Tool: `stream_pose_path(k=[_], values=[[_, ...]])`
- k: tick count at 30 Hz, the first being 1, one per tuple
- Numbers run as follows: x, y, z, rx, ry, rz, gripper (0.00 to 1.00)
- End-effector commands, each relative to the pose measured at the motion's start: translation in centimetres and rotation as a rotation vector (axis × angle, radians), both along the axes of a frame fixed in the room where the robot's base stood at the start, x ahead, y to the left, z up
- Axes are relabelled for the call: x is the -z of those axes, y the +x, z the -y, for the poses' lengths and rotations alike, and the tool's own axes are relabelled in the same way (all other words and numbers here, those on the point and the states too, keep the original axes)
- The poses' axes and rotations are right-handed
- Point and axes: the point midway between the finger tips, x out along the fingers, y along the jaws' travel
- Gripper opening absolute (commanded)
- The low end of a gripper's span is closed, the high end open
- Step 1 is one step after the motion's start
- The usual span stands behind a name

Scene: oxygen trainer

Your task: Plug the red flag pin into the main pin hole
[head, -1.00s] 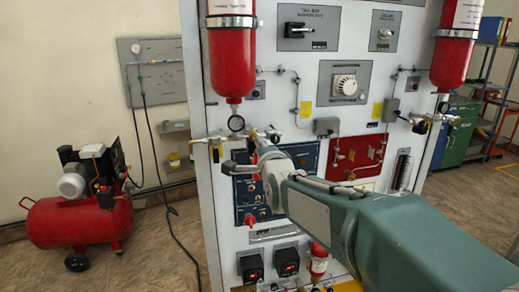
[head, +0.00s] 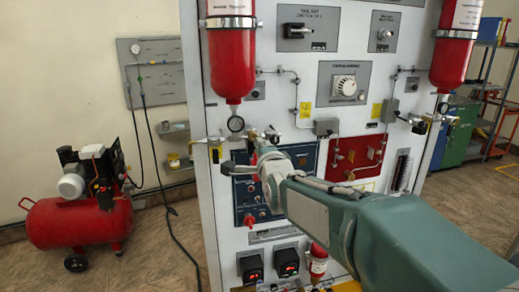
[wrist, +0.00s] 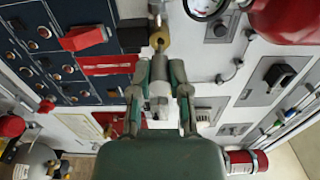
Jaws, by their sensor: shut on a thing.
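My gripper (wrist: 161,78) is shut on a small pale metal piece (wrist: 160,94), which appears to be the pin, between its two fingers in the wrist view. A red flag strip (wrist: 108,66) with pale markings shows just left of the fingertips and looks like the pin's flag; its join to the pin is hidden. A brass fitting (wrist: 159,41) is straight ahead of the fingertips; I cannot tell whether the pin touches it or whether it bears the main pin hole. In the head view my gripper (head: 250,157) is at the panel, below the left gauge.
A red panel (head: 357,161) lies to the right. A red compressor (head: 80,222) stands on the floor at left.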

Motion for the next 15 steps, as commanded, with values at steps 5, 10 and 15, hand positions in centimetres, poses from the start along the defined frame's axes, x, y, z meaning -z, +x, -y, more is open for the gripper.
stream_pose_path(k=[5, 10, 15], values=[[-0.01, 0.33, -0.09, 0.000, 0.000, 0.000, 0.00], [-0.05, 0.61, -0.17, 0.000, 0.000, 0.001, 0.00], [-0.01, 0.88, -0.25, 0.000, 0.000, 0.000, 0.00]])
